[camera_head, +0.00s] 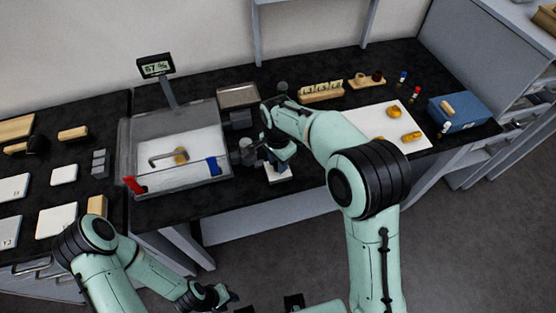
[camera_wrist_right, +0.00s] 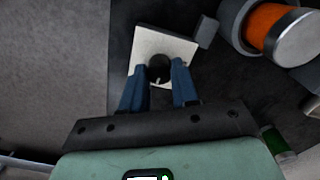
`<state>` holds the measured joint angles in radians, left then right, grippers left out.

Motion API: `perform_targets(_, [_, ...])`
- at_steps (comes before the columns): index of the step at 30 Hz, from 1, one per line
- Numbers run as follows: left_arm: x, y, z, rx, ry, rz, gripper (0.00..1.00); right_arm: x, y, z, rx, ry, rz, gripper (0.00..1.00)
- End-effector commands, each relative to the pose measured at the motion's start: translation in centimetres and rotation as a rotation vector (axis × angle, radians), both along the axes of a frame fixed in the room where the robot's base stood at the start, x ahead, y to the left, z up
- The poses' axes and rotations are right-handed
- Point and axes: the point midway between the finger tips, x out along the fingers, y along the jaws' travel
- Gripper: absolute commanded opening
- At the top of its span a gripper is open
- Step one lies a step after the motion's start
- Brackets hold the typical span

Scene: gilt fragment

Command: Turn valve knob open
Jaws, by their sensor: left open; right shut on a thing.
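The valve knob (camera_wrist_right: 158,69) is a round black knob with a small light mark, on a white square base (camera_wrist_right: 180,44) in the right wrist view. In the head view the white base (camera_head: 278,178) sits near the bench's front edge, and the knob is largely hidden by my right gripper (camera_head: 278,164). In the right wrist view the blue fingers of my right gripper (camera_wrist_right: 159,73) stand on both sides of the knob, shut on it. My left gripper (camera_head: 224,297) is low in front of the bench, empty and away from the knob.
A clear-walled box (camera_head: 205,150) with red and blue parts stands left of the knob. An orange-banded cylinder (camera_wrist_right: 268,28) is close by on the right in the wrist view. A white mat (camera_head: 375,125) with golden pieces and a blue box (camera_head: 462,115) lie further right.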

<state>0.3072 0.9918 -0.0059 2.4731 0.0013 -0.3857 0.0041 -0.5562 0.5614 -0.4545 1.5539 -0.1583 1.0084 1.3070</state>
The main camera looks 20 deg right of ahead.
Motion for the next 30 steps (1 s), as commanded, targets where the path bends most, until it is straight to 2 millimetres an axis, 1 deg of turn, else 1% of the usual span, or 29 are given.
perform_targets(11, [0.0, 0.0, 0.0, 0.0, 0.0, 0.0, 0.43, 0.0, 0.0, 0.0, 0.0, 0.0, -0.006, 0.0])
perform_targets(12, [0.0, 0.0, 0.0, 0.0, 0.0, 0.0, 0.43, 0.0, 0.0, 0.0, 0.0, 0.0, -0.006, 0.39])
perform_targets(13, [0.0, 0.0, 0.0, 0.0, 0.0, 0.0, 0.43, 0.0, 0.0, 0.0, 0.0, 0.0, -0.006, 0.49])
perform_targets(14, [0.0, 0.0, 0.0, 0.0, 0.0, 0.0, 0.43, 0.0, 0.0, 0.0, 0.0, 0.0, -0.006, 0.55])
perform_targets(22, [0.0, 0.0, 0.0, 0.0, 0.0, 0.0, 0.43, 0.0, 0.0, 0.0, 0.0, -0.001, -0.004, 0.55])
perform_targets(24, [0.0, 0.0, 0.0, 0.0, 0.0, 0.0, 0.43, 0.0, 0.0, 0.3, 0.0, -0.001, -0.004, 0.55])
perform_targets(26, [0.1, 0.0, 0.1, 0.0, -0.001, 0.0, 0.43, 0.1, 0.0, 0.9, 0.001, -0.003, -0.004, 0.55])
perform_targets(29, [0.2, 0.0, 0.3, 0.0, -0.002, 0.0, 0.43, 0.1, 0.0, 2.4, 0.002, -0.004, -0.004, 0.55])
perform_targets(30, [0.3, 0.0, 0.5, 0.0, -0.003, 0.0, 0.43, 0.1, 0.1, 3.2, 0.003, -0.005, -0.004, 0.55])
